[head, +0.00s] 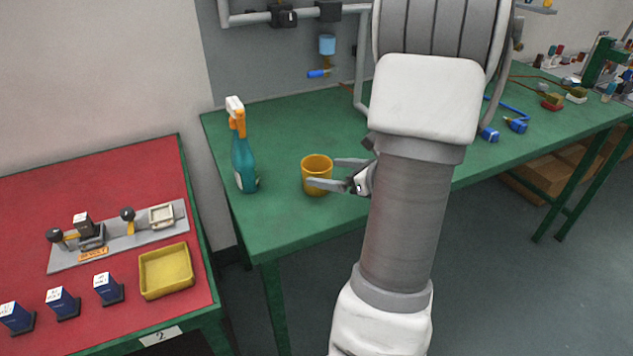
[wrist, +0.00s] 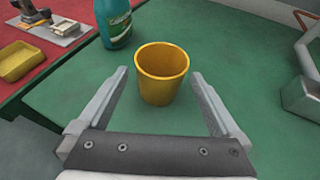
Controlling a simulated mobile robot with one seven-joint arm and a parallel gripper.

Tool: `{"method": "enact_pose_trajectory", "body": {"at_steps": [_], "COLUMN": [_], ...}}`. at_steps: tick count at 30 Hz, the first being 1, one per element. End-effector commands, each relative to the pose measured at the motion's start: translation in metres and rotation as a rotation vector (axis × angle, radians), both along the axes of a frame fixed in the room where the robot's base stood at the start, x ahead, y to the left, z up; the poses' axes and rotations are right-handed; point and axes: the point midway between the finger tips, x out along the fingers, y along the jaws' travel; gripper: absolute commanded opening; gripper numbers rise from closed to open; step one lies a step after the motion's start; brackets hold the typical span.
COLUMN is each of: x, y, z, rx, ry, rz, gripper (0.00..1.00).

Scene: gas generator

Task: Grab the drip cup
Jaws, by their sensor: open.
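The drip cup is a yellow-orange open-topped cup (head: 317,175) standing upright on the green table in the head view. In the wrist view the cup (wrist: 162,75) stands just ahead of the jaws and a little above the picture's middle. My gripper (head: 333,173) is open and comes in from the right of the cup in the head view. In the wrist view my gripper (wrist: 159,76) has one finger on each side of the cup, with gaps visible. The fingertips reach about the cup's near part. Nothing is held.
A teal spray bottle (head: 243,155) with an orange and white head stands left of the cup. The green table (head: 290,222) is clear in front. A red table (head: 110,180) with a yellow tray (head: 166,271) lies left. Pipes (head: 361,60) and blue-handled valves stand behind.

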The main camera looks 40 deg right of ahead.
Motion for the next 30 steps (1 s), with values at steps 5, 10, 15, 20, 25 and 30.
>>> {"method": "enact_pose_trajectory", "body": {"at_steps": [5,10,15,20,25,30], "x": [0.020,0.027,0.046,0.067,0.071,0.070], "y": [0.003,0.004,0.007,0.010,0.010,0.010], "z": [-0.009,-0.011,-0.021,-0.029,-0.029,-0.029], "rx": [0.000,-0.001,0.000,0.000,-0.001,-0.001], "ry": [0.000,0.000,0.000,0.000,0.000,0.000], "rz": [0.002,0.001,0.004,0.003,0.000,0.000], "gripper": [1.00,1.00,1.00,1.00,1.00,0.84]}}
